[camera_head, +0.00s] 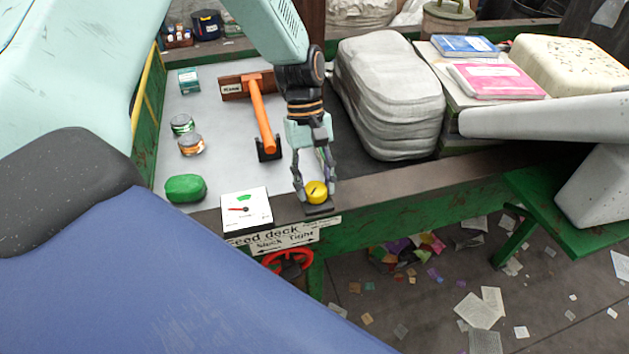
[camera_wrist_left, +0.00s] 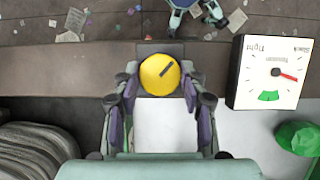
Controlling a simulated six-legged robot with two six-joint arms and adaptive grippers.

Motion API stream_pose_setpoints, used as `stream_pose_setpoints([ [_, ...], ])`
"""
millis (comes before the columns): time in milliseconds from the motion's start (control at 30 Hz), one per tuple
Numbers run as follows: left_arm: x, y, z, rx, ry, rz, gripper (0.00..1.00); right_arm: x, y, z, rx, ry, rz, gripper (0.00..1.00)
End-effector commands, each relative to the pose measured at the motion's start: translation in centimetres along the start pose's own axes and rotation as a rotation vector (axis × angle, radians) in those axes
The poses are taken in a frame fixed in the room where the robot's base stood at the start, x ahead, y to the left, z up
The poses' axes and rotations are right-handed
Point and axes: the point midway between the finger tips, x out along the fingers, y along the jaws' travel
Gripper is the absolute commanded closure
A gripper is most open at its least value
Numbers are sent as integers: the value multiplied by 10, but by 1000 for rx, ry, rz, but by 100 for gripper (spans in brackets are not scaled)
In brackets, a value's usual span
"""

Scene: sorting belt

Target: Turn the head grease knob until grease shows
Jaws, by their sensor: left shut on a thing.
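The yellow knob (camera_head: 316,192) with a dark pointer line sits on a small dark base at the front edge of the deck. It also shows in the left wrist view (camera_wrist_left: 159,75), its line pointing to the upper right. My left gripper (camera_head: 314,187) comes down over it, and its fingers close on the knob from both sides. The same fingers flank the knob in the left wrist view (camera_wrist_left: 158,92). No grease can be made out around the knob.
A white tension gauge (camera_head: 246,208) with a red needle stands left of the knob, a green lump (camera_head: 186,188) beyond it. An orange-handled tool (camera_head: 262,118) and tins (camera_head: 190,144) lie behind. A grey wrapped bale (camera_head: 388,95) stands to the right. A red handwheel (camera_head: 289,262) is below the edge.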

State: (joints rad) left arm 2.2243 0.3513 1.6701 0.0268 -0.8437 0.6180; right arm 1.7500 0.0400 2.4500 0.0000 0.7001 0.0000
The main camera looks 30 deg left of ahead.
Motion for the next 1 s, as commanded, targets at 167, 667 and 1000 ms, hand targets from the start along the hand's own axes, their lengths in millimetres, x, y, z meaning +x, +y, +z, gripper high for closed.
stream_pose_setpoints([
  [167,1,-1,0,6,0,-4,89,0,0,0,0,0,0,35],
  [667,0,0,0,76,1,-34,89,-7,0,0,0,0,0,35],
  [1000,0,1,1,294,-1,-127,89,-22,0,0,0,0,0,35],
])
